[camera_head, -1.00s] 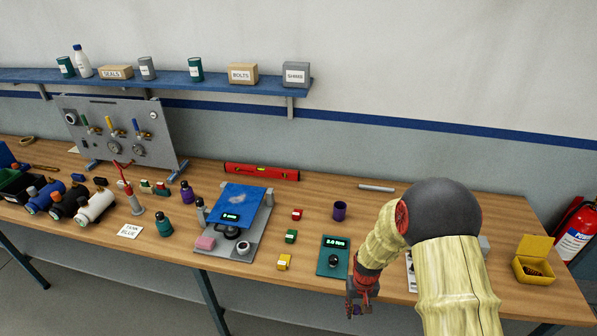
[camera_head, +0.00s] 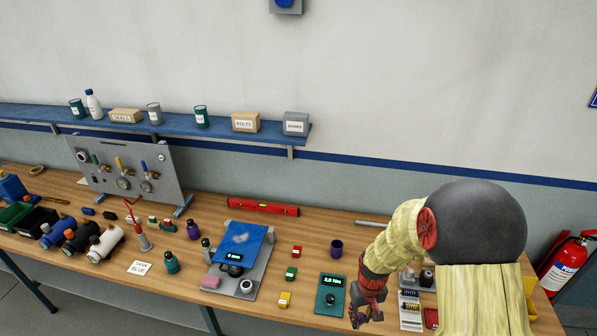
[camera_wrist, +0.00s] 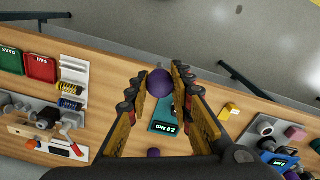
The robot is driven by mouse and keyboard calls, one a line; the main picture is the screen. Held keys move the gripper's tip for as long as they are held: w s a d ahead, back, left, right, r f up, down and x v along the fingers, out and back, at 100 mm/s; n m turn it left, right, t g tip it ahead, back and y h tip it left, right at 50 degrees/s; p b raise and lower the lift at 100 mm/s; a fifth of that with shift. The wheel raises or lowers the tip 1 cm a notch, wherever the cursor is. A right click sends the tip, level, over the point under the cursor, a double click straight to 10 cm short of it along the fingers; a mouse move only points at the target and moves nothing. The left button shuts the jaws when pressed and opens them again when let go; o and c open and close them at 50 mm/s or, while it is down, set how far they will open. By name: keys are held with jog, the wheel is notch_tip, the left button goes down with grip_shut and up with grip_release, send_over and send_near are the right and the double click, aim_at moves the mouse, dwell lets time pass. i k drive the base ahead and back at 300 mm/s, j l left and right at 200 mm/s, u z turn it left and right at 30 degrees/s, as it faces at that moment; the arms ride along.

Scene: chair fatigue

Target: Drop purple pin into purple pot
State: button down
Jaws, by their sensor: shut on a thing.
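My gripper (camera_wrist: 158,88) is shut on the purple pin (camera_wrist: 160,82), which shows as a dark purple rounded end between the fingertips. In the head view my gripper (camera_head: 366,310) is at the bench's front side, just right of the teal scale, and the pin cannot be made out there. The purple pot (camera_head: 336,248) stands upright on the bench behind the scale, apart from my gripper. In the wrist view a purple thing, likely the pot (camera_wrist: 153,153), shows low between the fingers.
A blue-topped stand (camera_head: 240,245) is farther left. A grey rod (camera_head: 372,222) lies behind the pot. Bare wood surrounds the pot.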

aim_at(341, 251)
jog(key=i, duration=1.45)
